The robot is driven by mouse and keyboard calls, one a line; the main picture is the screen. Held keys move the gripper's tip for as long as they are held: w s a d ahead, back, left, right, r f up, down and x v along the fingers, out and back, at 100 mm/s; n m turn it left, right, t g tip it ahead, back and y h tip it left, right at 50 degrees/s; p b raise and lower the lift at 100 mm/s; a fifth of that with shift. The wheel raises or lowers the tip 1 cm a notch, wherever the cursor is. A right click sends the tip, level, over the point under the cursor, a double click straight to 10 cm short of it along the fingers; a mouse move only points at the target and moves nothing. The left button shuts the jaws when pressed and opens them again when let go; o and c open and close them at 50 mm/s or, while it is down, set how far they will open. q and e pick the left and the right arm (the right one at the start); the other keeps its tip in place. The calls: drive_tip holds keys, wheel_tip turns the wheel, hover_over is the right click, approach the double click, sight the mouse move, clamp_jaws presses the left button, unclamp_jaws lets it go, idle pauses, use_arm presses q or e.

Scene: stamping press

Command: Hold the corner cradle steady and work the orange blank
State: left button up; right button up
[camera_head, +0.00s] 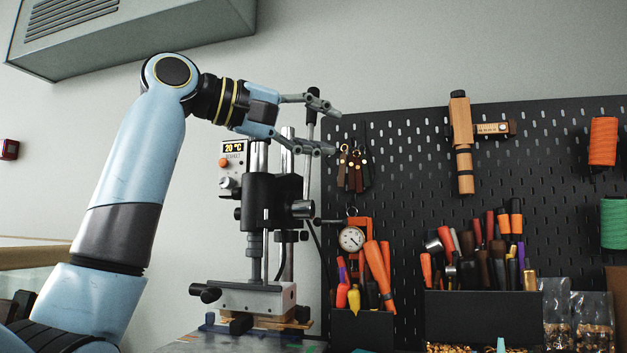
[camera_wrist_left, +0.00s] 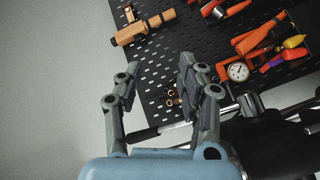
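My left gripper (camera_head: 334,131) is raised high in front of the stamping press (camera_head: 272,205), near the top of its columns. Its two fingers are spread apart with nothing between them. I cannot make out a corner cradle or an orange blank in either view. The press bed (camera_head: 252,298) shows low in the head view, below the gripper. My right gripper is in neither view.
Black bins (camera_head: 484,317) of tools stand low at the right. A grey wall unit (camera_head: 130,30) hangs at the upper left. The wall between is bare.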

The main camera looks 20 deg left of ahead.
use_arm(q)
drive_tip(key=s+f+n+g+y, duration=0.1)
drive_tip(key=s+f+n+g, duration=0.2)
drive_tip(key=f, duration=0.8)
drive_tip(key=s+d+f+n+g+y, duration=0.1)
drive_tip(key=s+f+n+g, duration=0.2)
drive_tip(key=f+n, duration=0.4)
drive_tip(key=s+d+f+n+g+y, duration=0.1)
drive_tip(key=s+f+n+g, duration=0.3)
drive_tip(key=f, duration=1.3)
drive_tip(key=shift+f+n+g, duration=0.15)
drive_tip(key=shift+n+g, duration=0.35)
drive_tip(key=shift+s+d+f, duration=0.15)
drive_tip(key=shift+s+f, duration=0.05)
drive_tip(key=shift+f, duration=0.05)
drive_tip(key=shift+d+f, duration=0.25)
drive_tip(key=x, duration=0.6)
drive_tip(key=shift+d+f, duration=0.2)
drive_tip(key=shift+d, duration=0.1)
clamp_jaws()
drive_tip(key=shift+f, duration=0.1)
